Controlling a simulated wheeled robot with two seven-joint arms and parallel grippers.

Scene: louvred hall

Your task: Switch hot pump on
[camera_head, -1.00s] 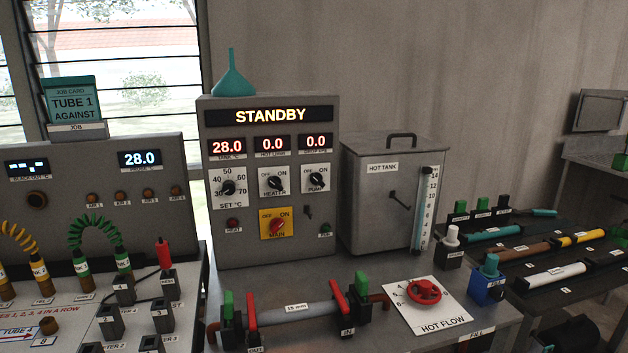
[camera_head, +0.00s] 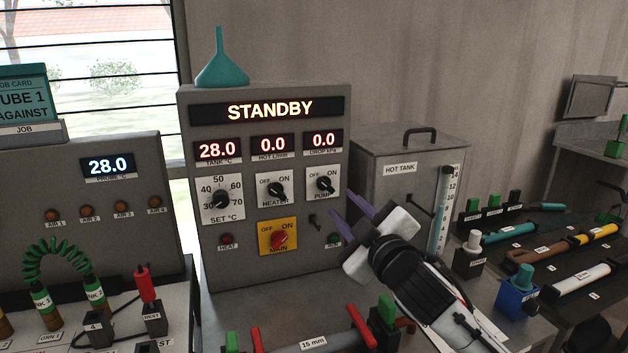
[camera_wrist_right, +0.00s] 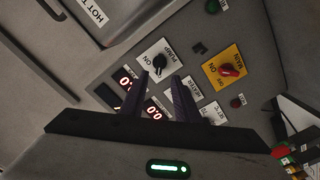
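The pump switch (camera_head: 325,185) is a black knob on a white plate marked OFF and ON, at the upper right of the grey control panel (camera_head: 265,275). It also shows in the right wrist view (camera_wrist_right: 159,64), just beyond the fingertips; I cannot tell its setting for sure. The panel display (camera_head: 270,109) reads STANDBY, with 28.0, 0.0 and 0.0 below. My right gripper (camera_head: 347,205) has purple fingers, apart and empty, in front of the panel, below and right of the pump switch. It does not appear to touch the knob. My left gripper is out of view.
The heater knob (camera_head: 276,190) is left of the pump switch, and the red main knob (camera_head: 279,239) is below. The hot tank (camera_head: 385,150) stands right of the panel. A teal funnel (camera_head: 222,65) sits on top. Tube fittings and a red lever (camera_head: 362,326) are on the bench below.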

